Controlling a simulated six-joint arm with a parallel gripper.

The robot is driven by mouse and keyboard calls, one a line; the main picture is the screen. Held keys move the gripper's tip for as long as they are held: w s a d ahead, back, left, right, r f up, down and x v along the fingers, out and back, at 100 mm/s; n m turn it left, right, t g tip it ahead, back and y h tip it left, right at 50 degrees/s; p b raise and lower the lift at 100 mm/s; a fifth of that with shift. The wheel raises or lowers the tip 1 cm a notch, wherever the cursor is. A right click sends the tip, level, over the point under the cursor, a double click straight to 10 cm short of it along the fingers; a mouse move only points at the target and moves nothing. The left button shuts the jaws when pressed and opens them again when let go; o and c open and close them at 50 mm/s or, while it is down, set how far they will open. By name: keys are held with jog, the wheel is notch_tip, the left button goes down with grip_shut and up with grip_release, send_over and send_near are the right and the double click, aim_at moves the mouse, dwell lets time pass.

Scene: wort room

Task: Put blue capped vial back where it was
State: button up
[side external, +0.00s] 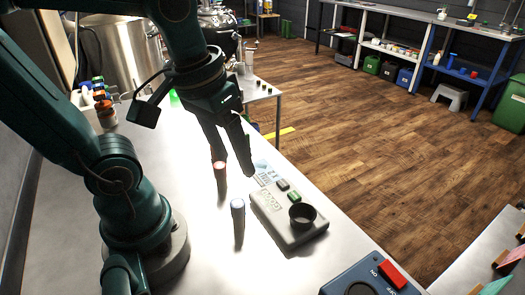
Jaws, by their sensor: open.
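A vial with a pale, bluish-looking cap (238,216) stands upright on the white bench, left of a grey device; glare makes its cap colour hard to judge. A red-capped vial (220,178) stands behind it, close under one finger. My gripper (237,167) points down above the bench, open and empty, behind and above the pale-capped vial and apart from it. A group of small items with blue, green, yellow and orange tops (98,90) is at the far left; its details are too small to tell.
The grey device (287,212) with a dark cup (302,213) and green button stands to the right. A blue switch box (368,280) with a red rocker is at the front edge. An orange-brown jar (106,115) stands at the back left. The bench front centre is clear.

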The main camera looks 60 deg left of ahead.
jog(key=m+t, duration=0.2)
jog(key=m, duration=0.1)
jog(key=shift+s+d+t, duration=0.1)
jog(key=shift+d+t, duration=0.2)
jog(key=shift+t, duration=0.1)
dwell(0.9)
